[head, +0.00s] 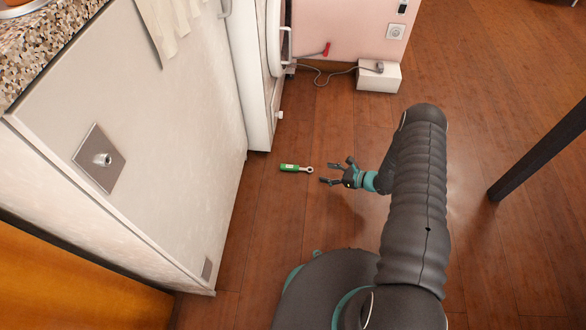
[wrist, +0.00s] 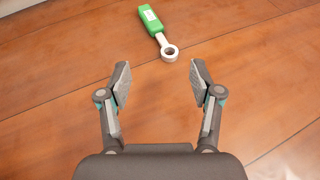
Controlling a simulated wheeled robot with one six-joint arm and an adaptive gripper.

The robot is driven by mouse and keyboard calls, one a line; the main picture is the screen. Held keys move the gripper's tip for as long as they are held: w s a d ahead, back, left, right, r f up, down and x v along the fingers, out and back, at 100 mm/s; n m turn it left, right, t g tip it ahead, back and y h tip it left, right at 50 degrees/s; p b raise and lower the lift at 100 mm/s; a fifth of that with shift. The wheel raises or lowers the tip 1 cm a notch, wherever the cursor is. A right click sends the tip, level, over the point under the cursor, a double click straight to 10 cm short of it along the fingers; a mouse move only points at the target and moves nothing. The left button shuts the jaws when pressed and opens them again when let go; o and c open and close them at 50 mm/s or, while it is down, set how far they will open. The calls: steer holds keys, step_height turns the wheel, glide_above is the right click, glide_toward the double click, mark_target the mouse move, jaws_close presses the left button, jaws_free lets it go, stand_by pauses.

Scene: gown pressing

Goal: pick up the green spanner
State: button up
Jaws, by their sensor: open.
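The green spanner (head: 289,168) lies on the wooden floor, near the base of the white cabinet. It has a green handle with a white label and a metal ring end. In the head view the ring end points right, towards my gripper (head: 331,173). In the wrist view the spanner (wrist: 152,24) lies beyond the fingertips, with its ring end nearest to my gripper (wrist: 158,75). My gripper is open and empty, its two fingers spread apart. The ring lies roughly in line with the gap between them, and nothing touches the spanner.
The white cabinet (head: 140,130) stands left of the spanner, and a white appliance (head: 257,70) behind it. A white box (head: 379,77) with a grey cable stands by the pink wall (head: 350,25). A dark post (head: 540,150) is at right. Floor (head: 330,120) around the spanner is clear.

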glide_toward(297, 167)
steer(key=w+a+f, duration=0.1)
steer(key=a+f, duration=0.1)
steer(key=shift+w+a+f, duration=0.1)
steer(key=shift+w+a, duration=0.2)
steer(key=shift+w, duration=0.1)
steer(key=shift+s+a+r+x, duration=0.1)
steer(key=shift+r+x, duration=0.05)
steer(key=shift+x, duration=0.75)
steer(key=shift+s+a+r+x, duration=0.1)
steer(key=shift+x, duration=0.8)
steer(key=shift+s+a+r+x, duration=0.1)
steer(key=shift+r+x, duration=0.05)
steer(key=shift+x, duration=0.7)
jaws_close()
